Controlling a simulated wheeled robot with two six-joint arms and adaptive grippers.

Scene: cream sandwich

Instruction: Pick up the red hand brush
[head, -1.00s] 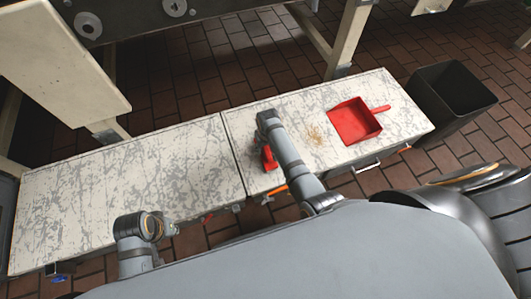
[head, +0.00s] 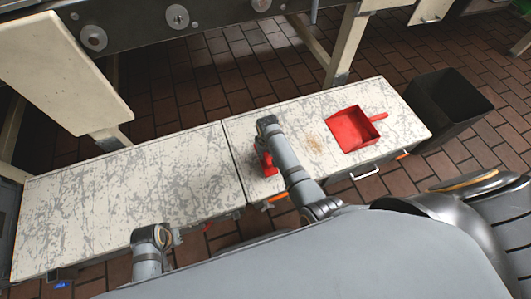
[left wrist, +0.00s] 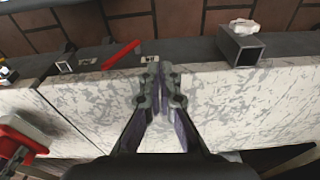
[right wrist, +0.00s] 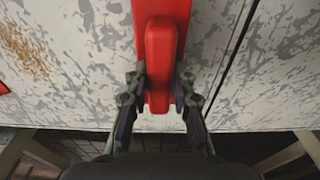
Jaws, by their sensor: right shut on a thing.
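The red hand brush (right wrist: 160,45) is between the fingers of my right gripper (right wrist: 160,88), which is shut on its handle over the table. In the head view the brush (head: 266,165) shows beside my right forearm, which partly hides it. I cannot tell whether it touches the table top. A red and pale thing, likely the same brush, shows at the lower left of the left wrist view (left wrist: 20,135). My left gripper (left wrist: 160,80) is shut and empty, its fingers together above the table. In the head view its fingers are hidden.
The pale, scratched table (head: 130,185) is mostly clear on the left half. A red dustpan (head: 352,130) lies on the right half, with brown crumbs (head: 314,142) beside it. A dark bin (head: 447,108) stands past the right end. A conveyor frame (head: 140,37) is behind.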

